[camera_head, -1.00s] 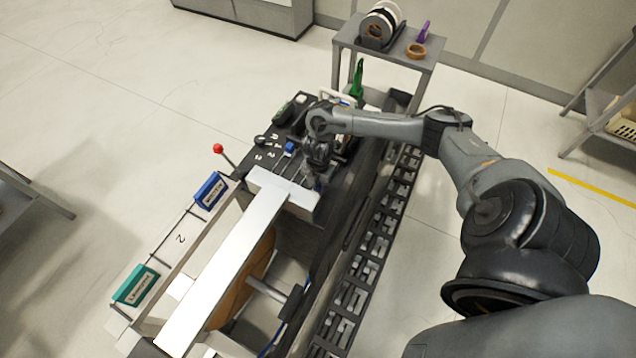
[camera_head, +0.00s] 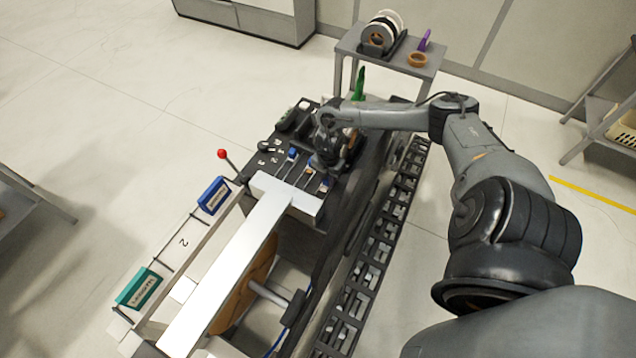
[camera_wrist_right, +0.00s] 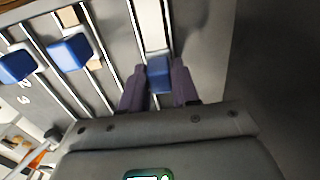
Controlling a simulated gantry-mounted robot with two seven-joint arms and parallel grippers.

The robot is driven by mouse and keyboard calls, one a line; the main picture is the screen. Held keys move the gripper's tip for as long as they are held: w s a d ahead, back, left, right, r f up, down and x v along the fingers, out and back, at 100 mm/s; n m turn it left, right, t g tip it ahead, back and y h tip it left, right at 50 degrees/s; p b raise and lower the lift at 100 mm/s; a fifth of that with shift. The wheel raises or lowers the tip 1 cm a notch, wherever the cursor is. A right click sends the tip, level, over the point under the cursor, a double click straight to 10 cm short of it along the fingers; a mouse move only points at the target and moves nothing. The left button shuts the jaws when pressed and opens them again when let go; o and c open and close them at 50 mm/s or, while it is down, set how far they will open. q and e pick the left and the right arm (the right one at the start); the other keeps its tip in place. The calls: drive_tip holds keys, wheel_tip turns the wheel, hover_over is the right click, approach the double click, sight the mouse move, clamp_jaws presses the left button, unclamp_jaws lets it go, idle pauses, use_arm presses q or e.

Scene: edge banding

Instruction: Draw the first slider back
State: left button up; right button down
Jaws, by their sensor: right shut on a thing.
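My right gripper (camera_head: 322,167) is over the dark machine top, just beyond the white crosspiece. In the right wrist view my right gripper (camera_wrist_right: 160,85) has its two purple-grey fingers on either side of a blue slider knob (camera_wrist_right: 158,72), shut on it. A pale strip runs from that knob along its slot. Two other blue slider knobs, the middle one (camera_wrist_right: 68,53) and the outer one (camera_wrist_right: 15,66), sit on parallel rails to the left. In the head view one blue knob (camera_head: 292,153) shows left of the gripper. My left gripper is not in view.
A long white beam (camera_head: 225,285) with a crosspiece (camera_head: 287,199) lies close in front of the gripper. A red-knobbed lever (camera_head: 223,154) stands at left. Blue (camera_head: 213,195) and teal (camera_head: 138,288) labelled blocks line the left edge. A grey side table (camera_head: 345,45) stands behind.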

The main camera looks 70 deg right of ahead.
sight(328, 178)
drive_tip(key=c, duration=0.9)
unclamp_jaws()
drive_tip(key=shift+r, duration=0.1)
wheel_tip(328, 178, up, 11)
drive_tip(key=shift+f+p, duration=0.15)
drive_tip(key=shift+p, duration=0.5)
